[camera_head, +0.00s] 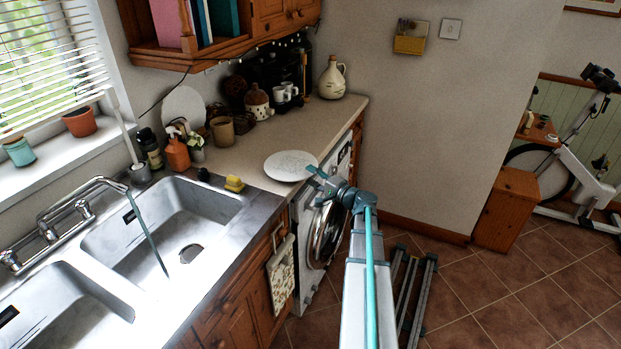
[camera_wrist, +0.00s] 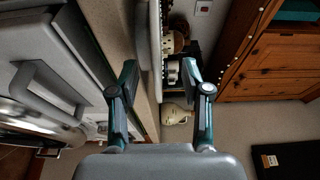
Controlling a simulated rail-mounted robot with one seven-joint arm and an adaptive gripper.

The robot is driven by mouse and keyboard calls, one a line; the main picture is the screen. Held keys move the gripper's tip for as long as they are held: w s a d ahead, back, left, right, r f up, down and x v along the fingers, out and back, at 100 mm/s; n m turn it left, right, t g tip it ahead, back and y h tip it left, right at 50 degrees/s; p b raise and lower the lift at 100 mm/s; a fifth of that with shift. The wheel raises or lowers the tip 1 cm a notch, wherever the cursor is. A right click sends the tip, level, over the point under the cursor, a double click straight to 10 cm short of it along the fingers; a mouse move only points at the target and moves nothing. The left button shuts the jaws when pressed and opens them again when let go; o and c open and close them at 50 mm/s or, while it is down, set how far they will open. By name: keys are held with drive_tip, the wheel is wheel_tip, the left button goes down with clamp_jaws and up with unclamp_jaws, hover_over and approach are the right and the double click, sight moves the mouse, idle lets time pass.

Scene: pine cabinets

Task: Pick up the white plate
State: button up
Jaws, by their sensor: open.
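The white plate (camera_head: 289,166) lies flat on the beige worktop near its front edge, above the washing machine. In the wrist view the plate (camera_wrist: 155,40) shows nearly edge-on as a thin pale strip, in line with the gap between my fingers. My gripper (camera_head: 320,182) is open and empty, just to the right of the plate's near rim in the head view. Its two fingers (camera_wrist: 160,72) stand apart in the wrist view, on either side of the plate's line. I cannot tell whether a finger touches the rim.
The worktop (camera_head: 246,157) is bare around the plate. A cream jug (camera_head: 332,78), mugs and pots stand behind it. Another round white plate-like thing (camera_head: 183,106) leans at the wall. The sink (camera_head: 165,225) is left, the washing machine (camera_head: 325,232) below, wooden cabinets (camera_head: 215,35) above.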

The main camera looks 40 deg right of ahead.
drive_tip(key=shift+w, duration=0.3)
clamp_jaws()
idle(0.5)
drive_tip(key=shift+r, duration=0.15)
wheel_tip(320, 180, up, 2)
drive_tip(key=shift+r, duration=0.2)
drive_tip(key=shift+s, duration=0.1)
idle(0.3)
